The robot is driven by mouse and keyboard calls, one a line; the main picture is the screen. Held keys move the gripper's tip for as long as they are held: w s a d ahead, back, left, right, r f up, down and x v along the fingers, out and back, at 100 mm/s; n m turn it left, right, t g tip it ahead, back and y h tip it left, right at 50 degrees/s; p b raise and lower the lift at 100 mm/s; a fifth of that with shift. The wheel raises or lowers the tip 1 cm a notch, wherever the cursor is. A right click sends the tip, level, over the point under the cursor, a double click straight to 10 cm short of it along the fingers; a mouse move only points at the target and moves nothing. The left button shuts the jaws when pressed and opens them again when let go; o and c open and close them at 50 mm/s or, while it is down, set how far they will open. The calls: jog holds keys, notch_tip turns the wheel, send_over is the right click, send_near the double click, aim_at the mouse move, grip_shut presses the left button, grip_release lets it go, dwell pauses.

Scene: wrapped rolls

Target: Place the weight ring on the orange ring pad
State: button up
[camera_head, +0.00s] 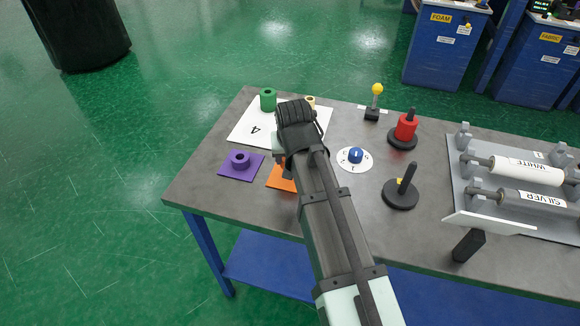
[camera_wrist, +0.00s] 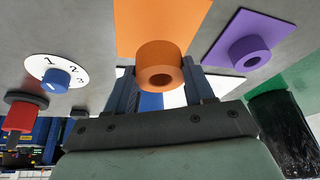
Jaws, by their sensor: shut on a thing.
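An orange weight ring (camera_wrist: 158,53) is between the two fingers of my gripper (camera_wrist: 160,72) in the wrist view, and the gripper is shut on it. The flat orange ring pad (camera_wrist: 135,20) lies behind the ring in that view, with the ring overlapping its edge. I cannot tell whether the ring touches the pad or is held above it. In the head view the orange pad (camera_head: 277,179) shows only in part beside my arm. My arm hides the ring and most of the gripper there.
A purple ring (camera_head: 240,155) sits on a purple pad (camera_head: 228,171) to the left. A green ring (camera_head: 268,96) stands on a white sheet (camera_head: 243,127) marked 4. A blue knob dial (camera_head: 355,155), a red weight (camera_head: 405,127) and a black post (camera_head: 404,187) stand to the right.

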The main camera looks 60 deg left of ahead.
jog(key=shift+f, duration=2.1)
jog(key=o, duration=1.1)
jog(key=shift+f, duration=0.15)
jog(key=shift+o, duration=0.2)
jog(key=v, duration=1.2)
